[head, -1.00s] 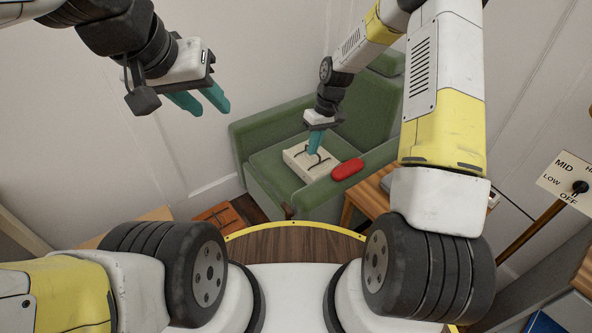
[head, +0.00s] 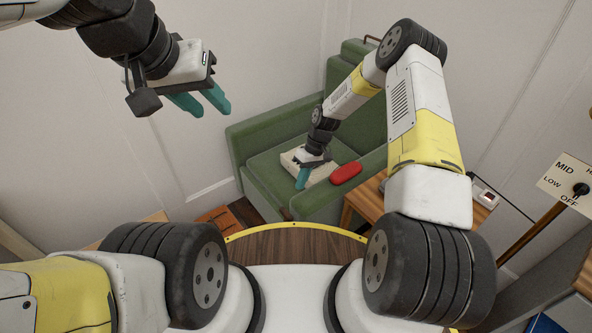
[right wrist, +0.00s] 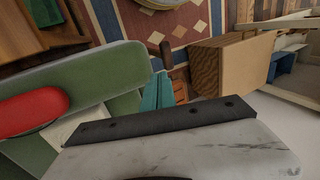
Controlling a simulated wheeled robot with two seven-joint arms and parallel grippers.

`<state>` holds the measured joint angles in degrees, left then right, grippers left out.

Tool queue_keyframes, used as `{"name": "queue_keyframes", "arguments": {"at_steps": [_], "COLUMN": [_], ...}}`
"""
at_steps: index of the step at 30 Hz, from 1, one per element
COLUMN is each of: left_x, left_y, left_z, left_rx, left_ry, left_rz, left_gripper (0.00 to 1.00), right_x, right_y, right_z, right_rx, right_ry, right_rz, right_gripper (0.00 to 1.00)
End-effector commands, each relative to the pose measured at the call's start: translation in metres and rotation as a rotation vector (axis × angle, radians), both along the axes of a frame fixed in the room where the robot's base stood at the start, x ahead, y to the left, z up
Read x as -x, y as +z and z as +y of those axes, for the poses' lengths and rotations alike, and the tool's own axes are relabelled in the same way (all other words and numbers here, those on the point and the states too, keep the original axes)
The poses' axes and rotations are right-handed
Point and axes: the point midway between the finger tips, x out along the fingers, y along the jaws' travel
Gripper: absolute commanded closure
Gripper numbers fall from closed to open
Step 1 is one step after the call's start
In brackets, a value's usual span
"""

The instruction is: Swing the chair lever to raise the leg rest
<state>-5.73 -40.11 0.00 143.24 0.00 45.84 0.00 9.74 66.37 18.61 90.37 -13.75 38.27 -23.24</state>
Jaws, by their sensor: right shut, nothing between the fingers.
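The green armchair (head: 262,160) stands against the far wall corner in the head view. A brown lever (right wrist: 165,52) shows in the right wrist view beside the chair's green side; in the head view the lever (head: 286,213) is small at the chair's front edge. My right gripper (head: 301,180) is shut and empty, over the front of the seat in the head view. In the right wrist view its teal fingertips (right wrist: 158,88) appear just below the lever; I cannot tell if they touch it. My left gripper (head: 205,104) is open and empty, at upper left.
A pale patterned cushion (head: 322,172) lies on the seat, partly hidden by my gripper. A wooden side table (head: 364,194) stands right of the chair. A dial panel (head: 562,182) is at far right.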

Motion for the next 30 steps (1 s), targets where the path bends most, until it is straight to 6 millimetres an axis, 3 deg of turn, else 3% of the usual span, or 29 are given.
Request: {"name": "queue_keyframes", "arguments": {"at_steps": [15, 30], "left_x": [0.0, 0.0], "left_y": [0.0, 0.0], "left_z": [0.0, 0.0], "left_rx": [0.0, 0.0], "left_ry": [0.0, 0.0], "left_rz": [0.0, 0.0], "left_gripper": [0.64, 0.64], "right_x": [0.019, 0.021], "right_y": [-0.078, -0.087], "right_z": [0.025, 0.028], "right_rx": [0.0, 0.001], "right_ry": [0.0, 0.0], "right_rz": [0.001, -0.001], "right_gripper": [1.0, 1.0]}}
